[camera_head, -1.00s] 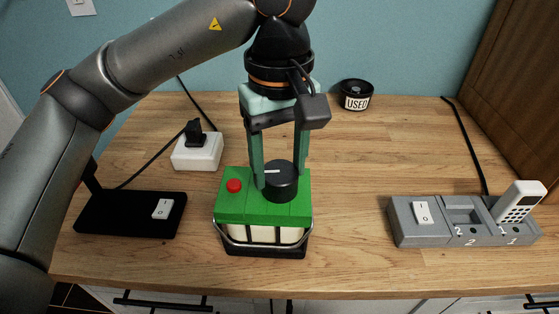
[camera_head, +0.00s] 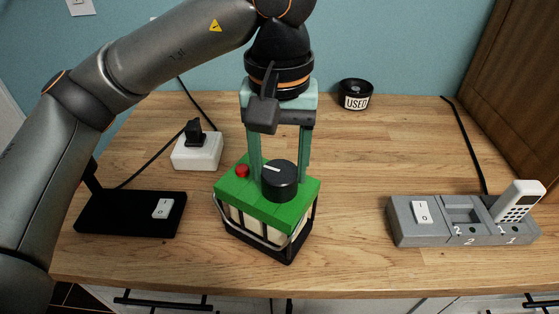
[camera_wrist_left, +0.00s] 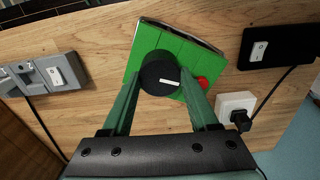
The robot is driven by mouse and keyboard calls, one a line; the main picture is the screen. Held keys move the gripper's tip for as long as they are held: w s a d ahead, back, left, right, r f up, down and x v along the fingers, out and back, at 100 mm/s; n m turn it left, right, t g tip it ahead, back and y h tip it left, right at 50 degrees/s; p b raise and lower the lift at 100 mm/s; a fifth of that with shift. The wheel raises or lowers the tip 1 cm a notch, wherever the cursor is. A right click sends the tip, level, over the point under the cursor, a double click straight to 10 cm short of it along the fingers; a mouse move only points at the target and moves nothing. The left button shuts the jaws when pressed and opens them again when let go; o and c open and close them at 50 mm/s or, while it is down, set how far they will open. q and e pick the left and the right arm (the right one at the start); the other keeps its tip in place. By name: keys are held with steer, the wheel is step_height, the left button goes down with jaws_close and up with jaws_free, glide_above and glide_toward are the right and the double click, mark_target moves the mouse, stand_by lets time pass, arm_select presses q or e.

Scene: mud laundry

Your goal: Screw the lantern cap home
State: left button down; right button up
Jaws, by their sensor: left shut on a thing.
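The lantern (camera_head: 250,190) stands on the wooden worktop with a green top, pale body and dark frame, turned so one corner faces forward. A red button (camera_head: 242,171) sits on its top. The round black cap (camera_head: 281,182) with a white mark sits on the green top; its thread is hidden. My left gripper (camera_head: 280,172) points down from above, shut on the cap with a finger on either side. The left wrist view also shows the cap (camera_wrist_left: 160,74) between the fingers, over the green top (camera_wrist_left: 145,40). My right gripper is not in view.
A black switch base (camera_head: 130,215) and white socket box (camera_head: 197,152) with cables stand left. A grey switch unit (camera_head: 430,235) holding a white handset (camera_head: 518,202) stands right. The worktop between lantern and grey unit is clear.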

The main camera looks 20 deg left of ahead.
arm_select(q)
steer(key=shift+s+f, duration=0.1)
steer(key=shift+f, duration=0.2)
steer(key=shift+m, duration=1.6)
steer(key=shift+m, duration=1.5)
steer(key=c, duration=0.6)
jaws_free()
steer(key=o, duration=0.3)
steer(key=shift+w, duration=0.2)
steer(key=shift+o, duration=1.2)
steer(key=shift+r, duration=0.1)
